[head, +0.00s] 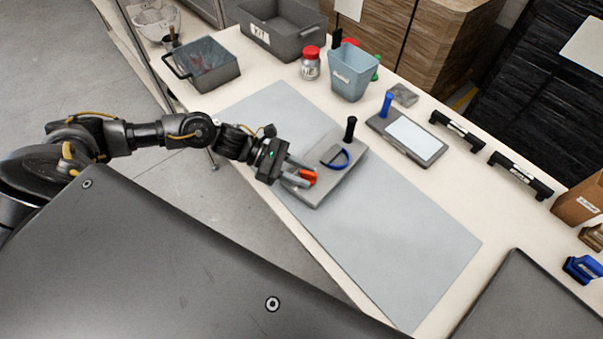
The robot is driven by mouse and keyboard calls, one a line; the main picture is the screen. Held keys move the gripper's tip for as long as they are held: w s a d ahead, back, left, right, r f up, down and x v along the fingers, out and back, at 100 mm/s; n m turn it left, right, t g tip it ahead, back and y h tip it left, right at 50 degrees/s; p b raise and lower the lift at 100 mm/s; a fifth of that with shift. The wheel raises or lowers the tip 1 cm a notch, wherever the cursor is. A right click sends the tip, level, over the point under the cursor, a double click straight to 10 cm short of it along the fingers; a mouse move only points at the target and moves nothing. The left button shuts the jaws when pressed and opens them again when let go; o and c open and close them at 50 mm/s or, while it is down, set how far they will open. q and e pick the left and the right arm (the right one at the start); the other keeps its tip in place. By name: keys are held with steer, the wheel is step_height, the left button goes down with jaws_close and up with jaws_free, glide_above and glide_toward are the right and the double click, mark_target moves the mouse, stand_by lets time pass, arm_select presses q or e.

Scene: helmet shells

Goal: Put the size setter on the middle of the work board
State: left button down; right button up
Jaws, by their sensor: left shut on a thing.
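The work board (400,255) is a flat blue-grey sheet lying on the white table. A grey block, which I take to be the size setter (345,180), is over the board around its middle. It bears an upright black post (350,129), a dark piece and a blue arc (341,163). My left gripper (303,179) is at its left side, shut on an orange-red piece (308,177) that looks like its handle. The fingers partly hide this piece. I cannot tell whether the block touches the board. My right gripper is not in view.
A grey bin (209,72), a larger grey crate (283,45), a red-lidded jar (311,68) and a pale blue cup (350,75) stand at the back. A blue-handled plate (428,150) and two black bars lie right of the board. The board's front right part is clear.

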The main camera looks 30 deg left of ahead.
arm_select(q)
steer(key=shift+f, duration=0.7)
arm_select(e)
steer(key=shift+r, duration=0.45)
arm_select(q)
steer(key=shift+f, duration=0.2)
steer(key=c, duration=1)
jaws_free()
steer(key=shift+c, duration=0.2)
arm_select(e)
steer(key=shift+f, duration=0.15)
arm_select(q)
steer(key=shift+r, duration=0.1)
